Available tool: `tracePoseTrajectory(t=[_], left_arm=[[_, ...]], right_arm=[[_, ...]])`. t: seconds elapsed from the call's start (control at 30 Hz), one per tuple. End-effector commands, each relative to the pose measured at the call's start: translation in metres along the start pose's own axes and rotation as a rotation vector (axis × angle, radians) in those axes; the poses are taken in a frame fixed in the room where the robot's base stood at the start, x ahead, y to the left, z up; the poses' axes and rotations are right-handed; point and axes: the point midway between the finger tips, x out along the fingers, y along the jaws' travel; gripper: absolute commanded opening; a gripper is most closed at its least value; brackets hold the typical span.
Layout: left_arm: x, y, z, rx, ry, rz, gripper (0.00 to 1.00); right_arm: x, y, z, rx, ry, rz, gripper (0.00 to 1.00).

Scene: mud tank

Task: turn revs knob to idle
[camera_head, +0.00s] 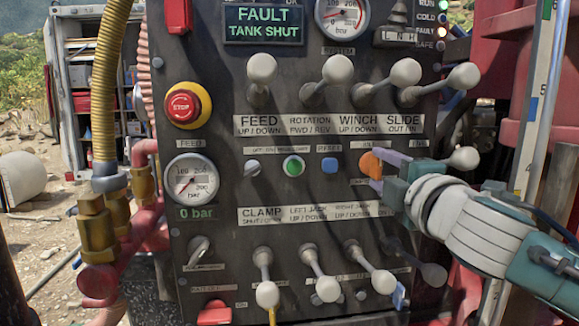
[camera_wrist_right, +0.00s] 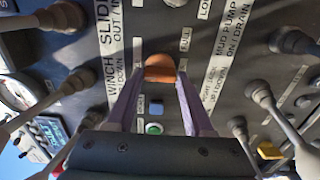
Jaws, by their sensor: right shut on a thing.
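The revs knob is the orange knob (camera_head: 371,163) on the dark control panel, in the row with the green and blue buttons. In the right wrist view the orange knob (camera_wrist_right: 159,68) sits between the tips of two purple fingers. My right gripper (camera_head: 374,170) reaches in from the right and is shut on the knob. The fingers partly cover the knob and its label, so I cannot read where it points. My left gripper is not in view.
Lever rows stand out above, including the slide lever (camera_head: 464,76), and below, including the clamp lever (camera_head: 267,292). A lever with a grey ball (camera_head: 464,158) is close behind my right wrist. A red stop button (camera_head: 183,107) and a pressure gauge (camera_head: 191,181) are on the left.

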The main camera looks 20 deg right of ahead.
Motion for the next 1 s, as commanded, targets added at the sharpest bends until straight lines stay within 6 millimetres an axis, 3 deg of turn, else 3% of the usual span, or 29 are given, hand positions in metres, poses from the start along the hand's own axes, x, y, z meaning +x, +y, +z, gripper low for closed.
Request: tracePoseTrajectory(t=[0.53,0.57,0.8,1.0], left_arm=[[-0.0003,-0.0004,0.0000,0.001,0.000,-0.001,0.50],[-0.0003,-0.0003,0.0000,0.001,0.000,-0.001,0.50],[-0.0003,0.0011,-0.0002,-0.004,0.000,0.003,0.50],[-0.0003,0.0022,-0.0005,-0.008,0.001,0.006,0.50]], right_arm=[[0.0000,0.0003,-0.0004,-0.026,0.001,0.001,0.00],[0.0000,0.0003,-0.0003,-0.026,0.001,0.001,0.56],[0.0000,0.0002,-0.0001,-0.023,0.001,0.001,0.82],[0.0000,0.0001,-0.0001,-0.022,0.000,0.000,0.82]])
